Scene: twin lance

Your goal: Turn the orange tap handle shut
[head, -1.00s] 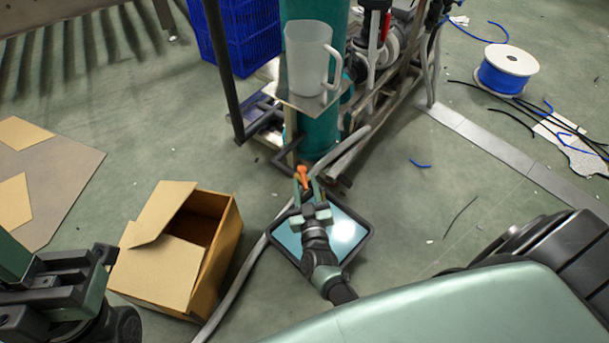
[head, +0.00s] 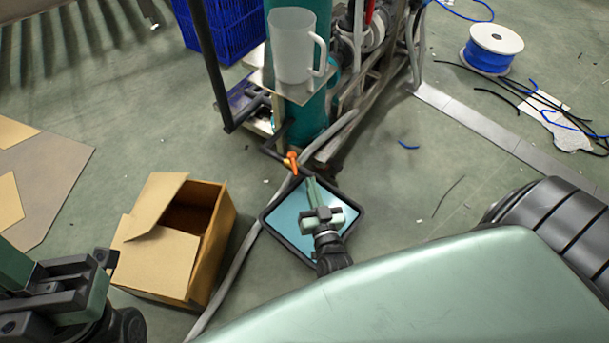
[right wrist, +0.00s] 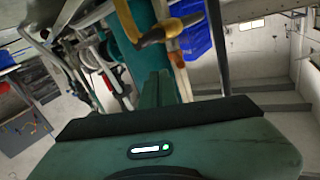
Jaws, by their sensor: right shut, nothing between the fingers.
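The orange tap handle (head: 291,160) sits on the dark pipe at the foot of the teal column, just above the far corner of the black tray (head: 267,221).
A frosted jug (head: 293,45) stands on a small shelf above the tap. An open cardboard box (head: 160,262) is left of the tray, with a grey hose (head: 240,255) between them. A blue crate (head: 235,35) and a cable spool (head: 490,48) stand further back.

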